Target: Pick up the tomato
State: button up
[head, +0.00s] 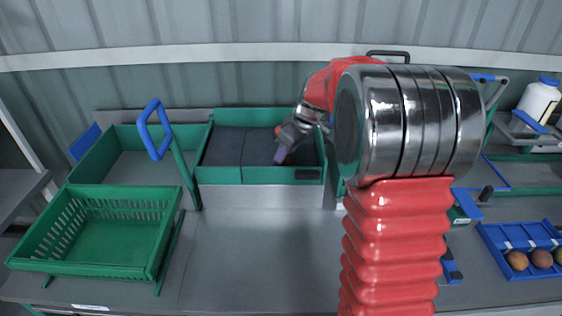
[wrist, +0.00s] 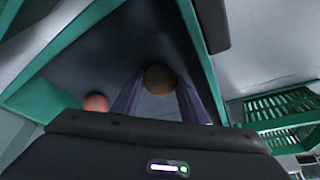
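My gripper (head: 281,157) reaches down into the right half of a dark-lined green tray (head: 220,175). In the wrist view its two fingers (wrist: 159,88) are spread. A brownish, shaded tomato (wrist: 159,79) sits between the fingertips, with what looks like a narrow gap on each side; contact cannot be made out. A second, redder tomato (wrist: 96,102) lies outside the left finger, partly hidden by the gripper body. In the head view an orange-red tomato (head: 278,130) shows just behind the gripper; which of the two it is I cannot tell.
Green tray walls (wrist: 75,45) stand close around the gripper. An empty slatted green crate (head: 105,235) is at the left, with a blue handle (head: 155,128) beside the tray. A blue tray (head: 490,236) with several round fruits is at the far right. The front middle bench is clear.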

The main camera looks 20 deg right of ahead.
jog(key=shift+c, duration=1.2)
jog(key=shift+r, duration=0.1)
notch_tip(320, 180, up, 10)
jog(key=shift+f, duration=0.1)
jog(key=shift+d, duration=0.1)
